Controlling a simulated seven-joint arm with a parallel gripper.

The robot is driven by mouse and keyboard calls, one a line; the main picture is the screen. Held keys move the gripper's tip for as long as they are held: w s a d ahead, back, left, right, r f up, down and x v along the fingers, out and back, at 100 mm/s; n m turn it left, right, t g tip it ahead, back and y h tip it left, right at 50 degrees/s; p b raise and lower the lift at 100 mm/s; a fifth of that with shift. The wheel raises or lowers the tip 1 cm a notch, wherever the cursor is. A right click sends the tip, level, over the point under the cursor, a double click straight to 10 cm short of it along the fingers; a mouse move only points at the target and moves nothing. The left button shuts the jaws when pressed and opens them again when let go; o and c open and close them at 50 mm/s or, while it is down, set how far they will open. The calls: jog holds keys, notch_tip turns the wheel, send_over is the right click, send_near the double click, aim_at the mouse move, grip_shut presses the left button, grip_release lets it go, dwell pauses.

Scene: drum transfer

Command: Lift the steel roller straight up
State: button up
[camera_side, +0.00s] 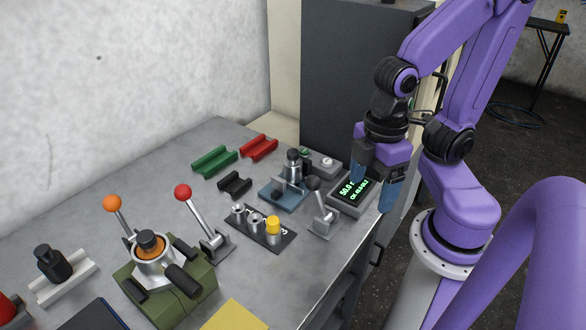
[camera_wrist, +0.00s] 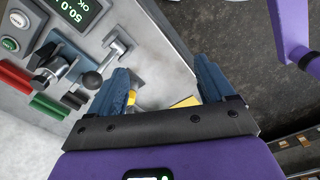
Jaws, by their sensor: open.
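No part is plainly marked as the steel roller. The likeliest is a steel cylinder with a black knob (camera_side: 293,170), upright on a blue base (camera_side: 284,194) in the side view. A knobbed steel part (camera_wrist: 54,68) in the wrist view looks like the same one. My gripper (camera_side: 373,188) is open, with blue fingers pointing down. It is above the bench's right edge, right of the cylinder and apart from it. In the wrist view nothing is held between the fingers (camera_wrist: 160,70).
A display box (camera_side: 352,192) and a black-knobbed lever (camera_side: 321,208) stand near my gripper. Green (camera_side: 214,161), red (camera_side: 258,147) and black (camera_side: 234,183) cradles lie behind. A small-cylinder rack (camera_side: 259,232), red-knobbed lever (camera_side: 201,222) and green press (camera_side: 165,292) stand left.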

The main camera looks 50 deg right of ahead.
jog(key=w+r+m, duration=0.2)
jog(key=w+m, duration=0.6)
jog(key=m, duration=0.1)
notch_tip(320, 180, up, 2)
jog(key=m, duration=2.5)
send_over(293, 151)
jog(key=shift+n, duration=0.3)
jog(key=f, duration=1)
jog(key=shift+s+d, duration=0.25)
jog(key=shift+w+a+f, duration=0.1)
jog(key=shift+a+f, duration=0.05)
jog(key=shift+f, duration=1.4)
jog(key=shift+w+a+f, duration=0.1)
jog(key=shift+f, duration=1.4)
grip_shut()
jog(key=shift+r, duration=0.1)
